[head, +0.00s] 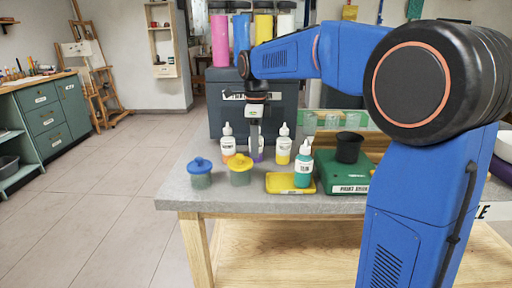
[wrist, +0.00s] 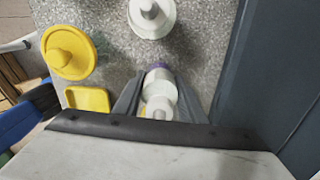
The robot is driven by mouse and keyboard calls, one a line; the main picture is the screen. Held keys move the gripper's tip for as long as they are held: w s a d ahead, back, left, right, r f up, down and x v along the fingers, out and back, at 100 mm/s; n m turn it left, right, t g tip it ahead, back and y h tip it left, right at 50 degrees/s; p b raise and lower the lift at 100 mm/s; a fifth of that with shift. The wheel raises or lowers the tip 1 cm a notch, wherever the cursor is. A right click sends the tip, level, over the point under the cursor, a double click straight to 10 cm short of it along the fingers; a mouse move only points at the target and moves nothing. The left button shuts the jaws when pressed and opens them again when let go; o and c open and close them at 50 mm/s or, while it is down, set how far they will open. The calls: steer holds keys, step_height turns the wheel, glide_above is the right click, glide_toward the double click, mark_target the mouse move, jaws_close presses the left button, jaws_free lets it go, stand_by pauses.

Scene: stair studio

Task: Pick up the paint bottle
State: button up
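Several white paint bottles with nozzles stand upright on the grey worktop. They show orange (head: 228,143), yellow (head: 283,149) and teal (head: 303,168) paint, and one bottle with purple paint (head: 259,154) is partly hidden behind my gripper. My gripper (head: 254,148) points straight down at the purple bottle. In the wrist view the fingers (wrist: 158,100) lie on either side of the purple bottle's white top (wrist: 158,92), very close to it. I cannot tell whether they touch it. The bottle appears to stand on the worktop.
A blue-lidded jar (head: 200,173) and a yellow-lidded jar (head: 239,170) stand in front. A yellow tray (head: 278,184) lies beside the teal bottle. A green case (head: 345,172) bears a black cup (head: 348,147). A large dark box (head: 225,108) blocks the space behind the bottles.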

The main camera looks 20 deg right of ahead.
steer(key=shift+c, duration=0.9)
steer(key=shift+r, duration=0.1)
step_height(320, 180, up, 16)
steer(key=shift+f, duration=0.1)
